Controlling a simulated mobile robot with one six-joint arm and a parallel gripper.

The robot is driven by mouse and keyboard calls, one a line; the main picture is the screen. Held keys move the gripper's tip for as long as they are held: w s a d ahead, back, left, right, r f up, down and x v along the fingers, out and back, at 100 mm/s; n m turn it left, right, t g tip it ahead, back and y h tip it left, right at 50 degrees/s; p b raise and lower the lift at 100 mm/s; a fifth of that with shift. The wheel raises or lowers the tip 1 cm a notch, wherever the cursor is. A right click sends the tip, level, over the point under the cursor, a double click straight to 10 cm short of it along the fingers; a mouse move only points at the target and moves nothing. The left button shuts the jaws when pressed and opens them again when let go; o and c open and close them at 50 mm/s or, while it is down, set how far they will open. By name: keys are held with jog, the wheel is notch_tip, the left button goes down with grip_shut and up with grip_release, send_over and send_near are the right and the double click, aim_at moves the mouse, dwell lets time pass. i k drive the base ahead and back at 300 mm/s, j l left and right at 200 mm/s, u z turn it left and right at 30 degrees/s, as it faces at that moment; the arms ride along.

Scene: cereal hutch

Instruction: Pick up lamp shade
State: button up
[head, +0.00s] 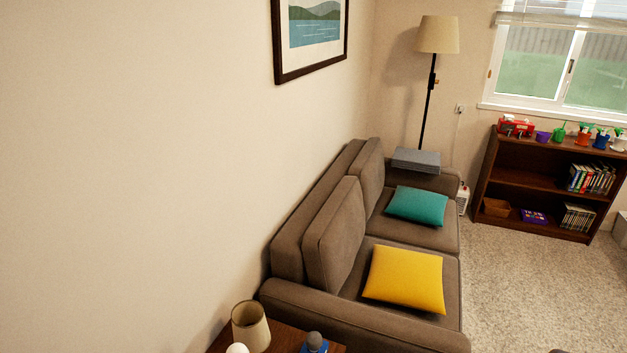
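A small beige lamp shade (250,328) stands on a dark wooden table (279,337) at the bottom of the head view. Its top ring faces up, and its lower part is partly hidden by a white rounded object (237,348). A larger cream shade (438,35) sits on a tall black floor lamp in the far corner, behind the sofa's far end. My gripper is not in view.
A blue and grey object (315,343) stands on the table beside the small shade. A brown sofa (330,301) with yellow (404,279) and teal (416,206) cushions runs along the left wall. Open carpet (515,285) lies right of it. A bookshelf (530,182) stands under the window.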

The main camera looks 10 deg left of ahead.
aim_at(257, 337)
jog(key=i+l+u, duration=0.2)
jog(key=i+u, duration=0.25)
jog(key=i+l+u, duration=0.4)
jog(key=i, duration=0.25)
